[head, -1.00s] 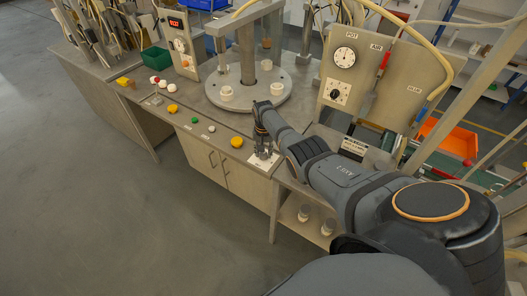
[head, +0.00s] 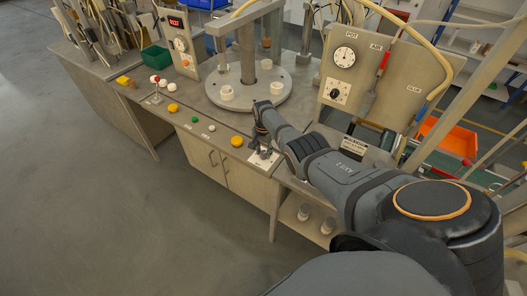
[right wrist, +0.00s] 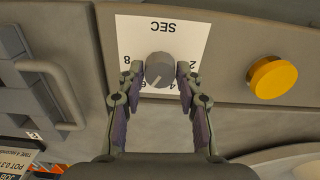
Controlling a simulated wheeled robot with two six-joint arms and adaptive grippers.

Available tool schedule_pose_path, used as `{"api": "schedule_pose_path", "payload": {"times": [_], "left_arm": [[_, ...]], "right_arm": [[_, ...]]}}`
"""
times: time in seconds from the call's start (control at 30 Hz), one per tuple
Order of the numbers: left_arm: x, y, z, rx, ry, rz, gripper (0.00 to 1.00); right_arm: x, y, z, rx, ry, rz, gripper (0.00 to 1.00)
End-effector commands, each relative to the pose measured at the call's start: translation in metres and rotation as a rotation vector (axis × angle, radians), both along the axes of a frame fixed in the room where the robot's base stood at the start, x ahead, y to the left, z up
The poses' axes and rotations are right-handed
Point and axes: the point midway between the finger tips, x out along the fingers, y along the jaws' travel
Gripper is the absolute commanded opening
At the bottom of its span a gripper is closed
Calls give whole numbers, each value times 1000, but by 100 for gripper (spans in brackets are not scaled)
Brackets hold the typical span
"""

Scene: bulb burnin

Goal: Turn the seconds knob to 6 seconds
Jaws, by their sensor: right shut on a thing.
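The seconds knob (right wrist: 160,70) is a small grey round knob with a pale pointer mark, on a white SEC dial card (right wrist: 185,38). In the right wrist view the card appears upside down, with 8 at left, 2 at right and 4 at lower right. My right gripper (right wrist: 160,72) is shut on the knob, one fingertip on each side. In the head view the right gripper (head: 263,152) is over the card (head: 264,160) at the bench's front edge. My left gripper is out of view.
A yellow button (right wrist: 272,77) sits right beside the card in the wrist view; it also shows in the head view (head: 237,141). A round turntable (head: 230,105) and upright panel (head: 350,70) stand behind the gripper.

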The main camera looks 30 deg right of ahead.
Motion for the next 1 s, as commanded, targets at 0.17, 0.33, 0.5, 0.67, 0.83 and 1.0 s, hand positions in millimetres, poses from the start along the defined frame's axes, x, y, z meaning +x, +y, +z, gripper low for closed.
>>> {"api": "schedule_pose_path", "payload": {"times": [0.17, 0.33, 0.5, 0.67, 0.83, 1.0], "left_arm": [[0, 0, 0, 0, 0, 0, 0], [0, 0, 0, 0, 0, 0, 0], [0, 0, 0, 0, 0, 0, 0], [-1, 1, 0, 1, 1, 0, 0], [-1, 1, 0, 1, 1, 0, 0], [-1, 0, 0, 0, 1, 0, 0]], "right_arm": [[1, 0, 0, 0, -1, 1, 4], [0, 0, 0, 0, -1, 1, 50], [0, 0, 0, 0, -1, 1, 58], [0, 0, 0, -1, 0, 1, 58], [1, -1, 9, -1, -3, 0, 58], [1, -1, 37, -3, -6, 3, 58]]}}
